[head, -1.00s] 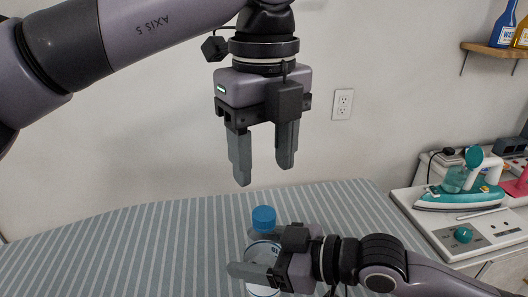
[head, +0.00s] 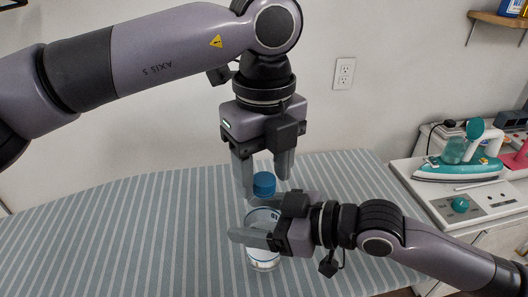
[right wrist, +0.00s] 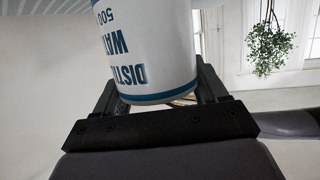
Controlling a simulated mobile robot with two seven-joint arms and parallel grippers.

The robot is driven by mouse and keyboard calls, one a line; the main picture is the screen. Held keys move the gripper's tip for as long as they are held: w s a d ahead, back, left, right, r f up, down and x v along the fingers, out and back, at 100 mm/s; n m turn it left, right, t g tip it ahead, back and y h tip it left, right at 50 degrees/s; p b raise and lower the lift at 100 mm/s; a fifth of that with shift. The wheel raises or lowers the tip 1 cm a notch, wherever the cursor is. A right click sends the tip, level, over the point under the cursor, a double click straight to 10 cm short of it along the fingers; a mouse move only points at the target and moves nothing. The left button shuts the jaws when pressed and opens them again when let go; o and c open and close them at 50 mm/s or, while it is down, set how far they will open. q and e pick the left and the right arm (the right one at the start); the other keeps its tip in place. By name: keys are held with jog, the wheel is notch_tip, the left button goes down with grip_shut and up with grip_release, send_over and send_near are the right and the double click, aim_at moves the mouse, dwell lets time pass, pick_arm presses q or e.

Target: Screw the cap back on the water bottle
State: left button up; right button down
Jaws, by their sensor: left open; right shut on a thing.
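My left gripper (head: 265,188) points down from above, open, with one finger on each side of the cap. Contact with the cap cannot be made out.
The striped board (head: 120,245) under the bottle is bare on the left and behind.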

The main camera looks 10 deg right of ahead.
pick_arm(q)
grip_shut()
